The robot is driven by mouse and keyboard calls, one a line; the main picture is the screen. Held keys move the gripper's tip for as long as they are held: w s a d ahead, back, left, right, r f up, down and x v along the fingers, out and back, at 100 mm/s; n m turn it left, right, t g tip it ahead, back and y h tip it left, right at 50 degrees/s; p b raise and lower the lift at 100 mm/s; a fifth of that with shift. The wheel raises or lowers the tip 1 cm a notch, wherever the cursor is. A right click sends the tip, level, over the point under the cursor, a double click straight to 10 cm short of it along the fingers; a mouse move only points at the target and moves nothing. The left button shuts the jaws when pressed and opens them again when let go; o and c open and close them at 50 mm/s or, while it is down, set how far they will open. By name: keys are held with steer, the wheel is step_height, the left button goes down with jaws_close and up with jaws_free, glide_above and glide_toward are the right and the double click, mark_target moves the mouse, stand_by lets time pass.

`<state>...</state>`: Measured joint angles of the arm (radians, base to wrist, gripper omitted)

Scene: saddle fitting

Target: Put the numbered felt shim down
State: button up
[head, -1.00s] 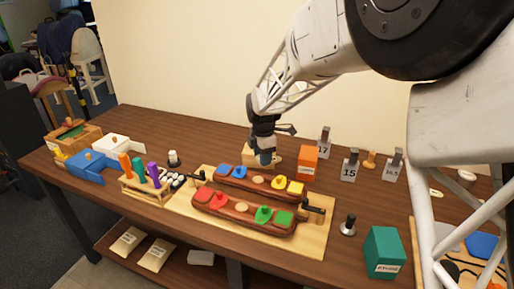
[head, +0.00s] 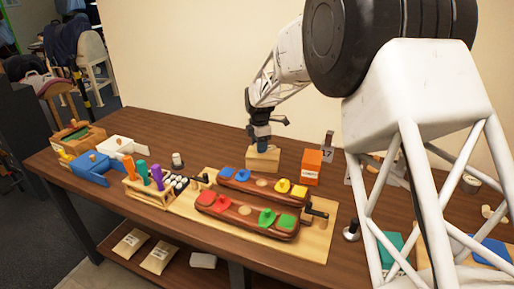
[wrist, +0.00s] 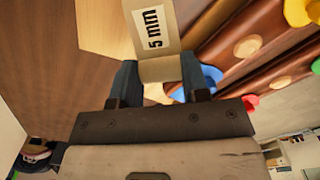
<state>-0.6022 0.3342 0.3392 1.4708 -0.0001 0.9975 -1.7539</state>
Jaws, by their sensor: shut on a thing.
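The numbered felt shim (wrist: 155,32) is a pale beige strip with a white "5 mm" label in the wrist view. My gripper (wrist: 160,75) is shut on its near end, with a blue finger on each side. In the head view my gripper (head: 262,146) points down over a light wooden block (head: 262,160) behind the saddle-shaped brown pieces. The shim cannot be made out there. The block also shows in the wrist view (wrist: 100,32), beside and behind the shim. I cannot tell whether the shim touches it.
An orange box (head: 311,165) stands just right of the block. Two brown wooden pieces (head: 250,221) with coloured inserts lie on a light board (head: 313,246) in front. A rack of coloured handles (head: 150,182) stands left. My arm hides much of the table's right side.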

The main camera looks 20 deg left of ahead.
steer(key=shift+w+a+f, duration=0.1)
steer(key=shift+w+a, duration=0.5)
steer(key=shift+w, duration=0.3)
steer(key=shift+w+a+f, duration=0.1)
steer(key=shift+w+a, duration=0.5)
steer(key=shift+w, duration=0.3)
steer(key=shift+f, duration=1.7)
steer(key=shift+f, duration=0.1)
steer(key=o, duration=0.9)
steer(key=shift+f, duration=0.1)
step_height(320, 180, up, 12)
steer(key=shift+r, duration=0.2)
